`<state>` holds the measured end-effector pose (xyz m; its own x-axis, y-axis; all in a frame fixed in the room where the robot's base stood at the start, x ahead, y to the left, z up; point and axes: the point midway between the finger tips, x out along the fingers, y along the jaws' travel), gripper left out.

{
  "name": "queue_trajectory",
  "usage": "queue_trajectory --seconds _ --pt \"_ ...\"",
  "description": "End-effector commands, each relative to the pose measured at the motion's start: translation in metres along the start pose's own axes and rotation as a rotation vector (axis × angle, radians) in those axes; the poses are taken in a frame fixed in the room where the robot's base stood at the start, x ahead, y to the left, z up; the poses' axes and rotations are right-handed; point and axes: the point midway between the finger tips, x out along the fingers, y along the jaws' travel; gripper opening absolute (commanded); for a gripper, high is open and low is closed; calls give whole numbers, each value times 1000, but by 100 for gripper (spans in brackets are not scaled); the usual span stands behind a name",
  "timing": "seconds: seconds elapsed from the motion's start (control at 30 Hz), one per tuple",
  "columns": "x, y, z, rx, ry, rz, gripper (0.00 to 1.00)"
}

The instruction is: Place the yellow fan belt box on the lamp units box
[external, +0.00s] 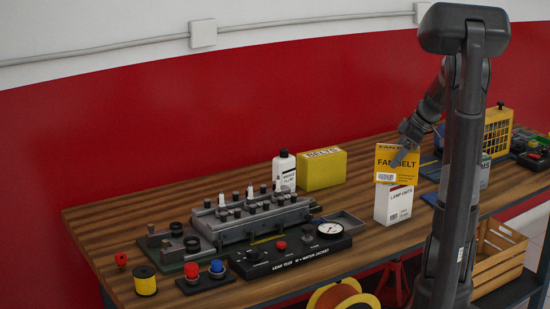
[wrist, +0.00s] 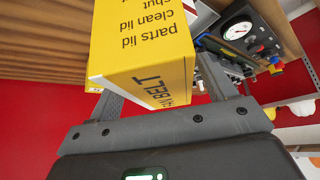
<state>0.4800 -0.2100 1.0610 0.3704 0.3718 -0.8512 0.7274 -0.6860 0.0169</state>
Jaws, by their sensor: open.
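The yellow fan belt box (external: 397,164) stands upright directly above the white lamp units box (external: 393,207) in the external view, and its lower edge appears to meet the top of that box. The lamp units box stands upright near the table's front edge. My gripper (external: 405,143) is at the fan belt box, its fingers largely hidden there. In the wrist view the fan belt box (wrist: 145,55) lies between the two open fingers of my gripper (wrist: 160,88).
A yellow belts box (external: 322,170) and a white bottle (external: 284,170) stand behind. An engine-head trainer (external: 250,217) and a black gauge panel (external: 290,255) fill the middle left. A yellow caged unit (external: 497,133) is at right. A wooden crate (external: 500,258) sits below the table.

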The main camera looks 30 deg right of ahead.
Motion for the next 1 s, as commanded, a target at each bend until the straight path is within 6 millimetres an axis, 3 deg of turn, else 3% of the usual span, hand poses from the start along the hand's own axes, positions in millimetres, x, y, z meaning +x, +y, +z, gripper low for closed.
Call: queue_trajectory --seconds 0.27,0.7,0.87,1.0 --pt "-12 1 -1 -1 -1 3 77" --pt "-99 1 -1 0 -1 3 77" --pt "-117 0 -1 0 -1 2 77" --pt "-118 -10 -11 21 -21 -1 77"
